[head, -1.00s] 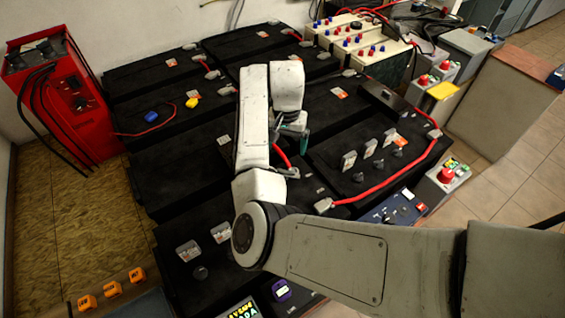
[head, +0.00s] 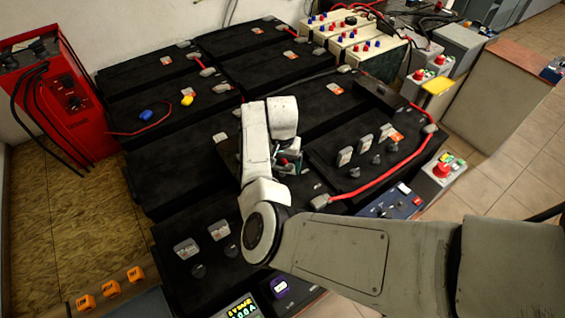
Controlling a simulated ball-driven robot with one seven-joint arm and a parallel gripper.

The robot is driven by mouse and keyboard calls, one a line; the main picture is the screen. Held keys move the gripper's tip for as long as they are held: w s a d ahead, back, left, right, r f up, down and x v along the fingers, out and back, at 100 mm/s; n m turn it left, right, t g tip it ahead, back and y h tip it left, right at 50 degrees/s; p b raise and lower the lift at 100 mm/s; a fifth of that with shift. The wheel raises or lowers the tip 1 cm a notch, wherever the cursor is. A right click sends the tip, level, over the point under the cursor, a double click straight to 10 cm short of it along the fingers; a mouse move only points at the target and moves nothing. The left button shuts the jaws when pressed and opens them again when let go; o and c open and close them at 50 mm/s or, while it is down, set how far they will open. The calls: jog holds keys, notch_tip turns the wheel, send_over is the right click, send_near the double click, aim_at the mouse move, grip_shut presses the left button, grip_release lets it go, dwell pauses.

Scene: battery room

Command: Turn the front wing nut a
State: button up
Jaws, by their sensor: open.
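My gripper (head: 290,162) is open, with teal fingers, over the gap between two black batteries near the middle. My own forearm and wrist hide part of it and what is under it. Small dark wing-nut-like knobs stand on the right front battery (head: 325,158), one of them a knob (head: 355,172) below the white upright tags. Another dark knob (head: 198,271) and a second one (head: 231,250) stand on the left front battery beside two tags. I cannot tell which one is wing nut a. The gripper is apart from all the knobs I can see.
A red cable (head: 385,182) curves along the right front battery's edge. A red charger (head: 60,95) stands at left. A control box with a red button (head: 440,172) is at right. Orange switches (head: 110,289) and a lit display (head: 240,308) are at the front.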

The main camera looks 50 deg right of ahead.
jog(key=shift+c, duration=0.2)
jog(key=c, duration=1)
jog(key=shift+r+n+p, duration=0.15)
jog(key=shift+n+p, duration=0.5)
jog(key=shift+n, duration=0.05)
jog(key=n+p, duration=0.2)
jog(key=n, duration=0.1)
jog(key=n+p, duration=0.2)
jog(key=n, duration=0.2)
jog(key=shift+w+n, duration=0.1)
jog(key=shift+n, duration=0.2)
jog(key=shift+a, duration=0.1)
